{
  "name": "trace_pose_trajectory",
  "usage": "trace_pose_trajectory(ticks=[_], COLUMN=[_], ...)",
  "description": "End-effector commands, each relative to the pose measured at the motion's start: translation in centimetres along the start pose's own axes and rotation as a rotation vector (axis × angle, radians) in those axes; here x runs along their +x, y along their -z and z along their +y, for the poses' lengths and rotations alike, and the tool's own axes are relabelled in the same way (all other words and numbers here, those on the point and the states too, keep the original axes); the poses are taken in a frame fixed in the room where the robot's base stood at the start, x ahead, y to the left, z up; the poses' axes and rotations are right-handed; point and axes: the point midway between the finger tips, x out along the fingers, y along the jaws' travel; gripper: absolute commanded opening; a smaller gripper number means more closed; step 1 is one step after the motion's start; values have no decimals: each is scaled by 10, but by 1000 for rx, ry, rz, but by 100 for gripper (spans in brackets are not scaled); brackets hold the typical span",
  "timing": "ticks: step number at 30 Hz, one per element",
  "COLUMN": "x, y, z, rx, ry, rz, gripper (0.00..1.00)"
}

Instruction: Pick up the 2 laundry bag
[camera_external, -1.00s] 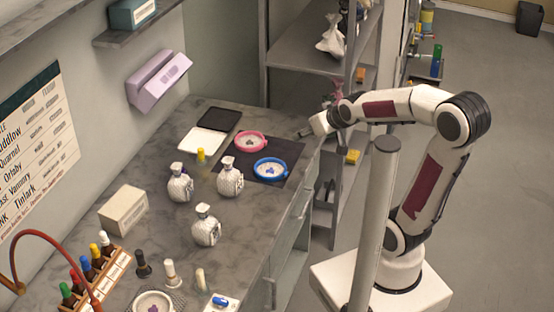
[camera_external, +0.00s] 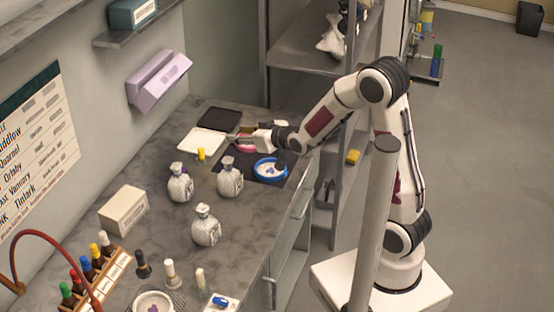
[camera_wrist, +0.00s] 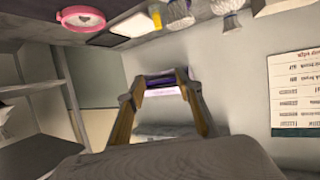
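Nothing in view is clearly marked as a laundry bag. A tied white bag (camera_external: 331,38) sits on the metal shelf at the top. Several silvery, rounded, bag-like vessels with narrow tops stand upright on the bench: one on the left (camera_external: 180,184), one in the middle (camera_external: 230,178) and one in front (camera_external: 206,226). My gripper (camera_external: 236,137) is above the far part of the bench, beyond the vessels and near the pink-rimmed dish (camera_external: 247,149), partly hiding it. In the wrist view, my gripper's fingers (camera_wrist: 161,85) are apart with nothing visibly held between them.
A blue-rimmed dish (camera_external: 270,169) lies on the dark mat. A white pad (camera_external: 202,141) and black pad (camera_external: 219,118) lie behind. A cream box (camera_external: 123,210) and bottle rack (camera_external: 94,275) stand on the left. A lilac dispenser (camera_external: 158,80) hangs on the wall. A grey pole (camera_external: 376,220) stands before my arm.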

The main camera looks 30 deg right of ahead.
Motion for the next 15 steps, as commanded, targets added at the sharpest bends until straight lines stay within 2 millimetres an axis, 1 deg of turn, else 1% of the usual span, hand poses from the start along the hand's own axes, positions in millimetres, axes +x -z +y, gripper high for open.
trace_pose_trajectory(ticks=[1, 6, 15], x=[8, 29, 57], y=[-4, -9, -24], z=[-7, -31, -74], rx=[-5, -17, -34], ry=[12, 48, 115], rz=[12, 78, 193], gripper=[35, 35, 35])
